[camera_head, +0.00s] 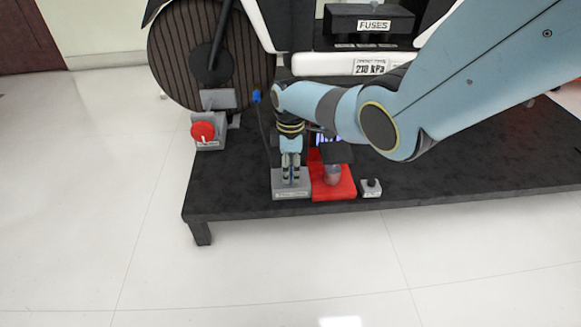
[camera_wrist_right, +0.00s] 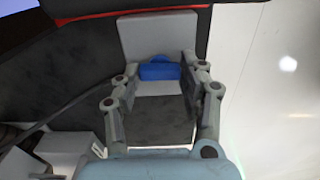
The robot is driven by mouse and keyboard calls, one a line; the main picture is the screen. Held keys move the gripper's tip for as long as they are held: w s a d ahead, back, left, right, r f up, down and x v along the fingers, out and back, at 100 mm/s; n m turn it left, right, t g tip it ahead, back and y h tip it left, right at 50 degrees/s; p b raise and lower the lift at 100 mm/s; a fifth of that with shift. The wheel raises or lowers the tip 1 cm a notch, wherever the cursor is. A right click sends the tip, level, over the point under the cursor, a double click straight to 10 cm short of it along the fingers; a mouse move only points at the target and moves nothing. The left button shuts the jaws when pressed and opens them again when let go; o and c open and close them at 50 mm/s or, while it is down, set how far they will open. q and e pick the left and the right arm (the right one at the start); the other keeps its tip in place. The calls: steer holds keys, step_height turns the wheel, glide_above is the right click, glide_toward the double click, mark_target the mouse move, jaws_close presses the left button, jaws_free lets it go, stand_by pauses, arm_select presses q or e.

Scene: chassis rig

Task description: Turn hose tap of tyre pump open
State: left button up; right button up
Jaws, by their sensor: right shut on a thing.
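My right gripper (camera_head: 291,177) points down over a small grey block (camera_head: 291,194) at the front edge of the dark platform. In the right wrist view my gripper (camera_wrist_right: 160,74) has its fingers on either side of a blue handle (camera_wrist_right: 160,71), which appears to be the hose tap. It is shut on this handle, with the block's pale grey face (camera_wrist_right: 160,35) behind. A red base (camera_head: 340,190) with a rounded greyish part (camera_head: 332,174), perhaps the tyre pump, stands right beside the block. The block's label is too small to read. My left gripper is not in view.
A red knob (camera_head: 203,131) on a grey box stands left, by the large ribbed wheel (camera_head: 180,55). A small grey block (camera_head: 371,188) sits right of the red base. A FUSES box (camera_head: 370,22) and a 210 kPa sign (camera_head: 370,67) are behind. The front floor is clear.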

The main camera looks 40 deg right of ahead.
steer(key=shift+m, duration=0.5)
steer(key=shift+m+p, duration=0.3)
steer(key=shift+m, duration=0.1)
steer(key=m, duration=0.2)
steer(key=shift+m+p, duration=0.3)
steer(key=m, duration=0.3)
steer(key=shift+m, duration=0.3)
steer(key=m+p, duration=0.1)
steer(key=m, duration=0.7)
steer(key=shift+m, duration=0.3)
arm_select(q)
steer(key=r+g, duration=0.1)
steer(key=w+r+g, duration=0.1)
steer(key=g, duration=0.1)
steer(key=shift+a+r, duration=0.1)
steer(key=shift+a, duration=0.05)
arm_select(e)
steer(key=shift+m, duration=0.3)
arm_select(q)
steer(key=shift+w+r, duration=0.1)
arm_select(e)
steer(key=shift+m, duration=0.3)
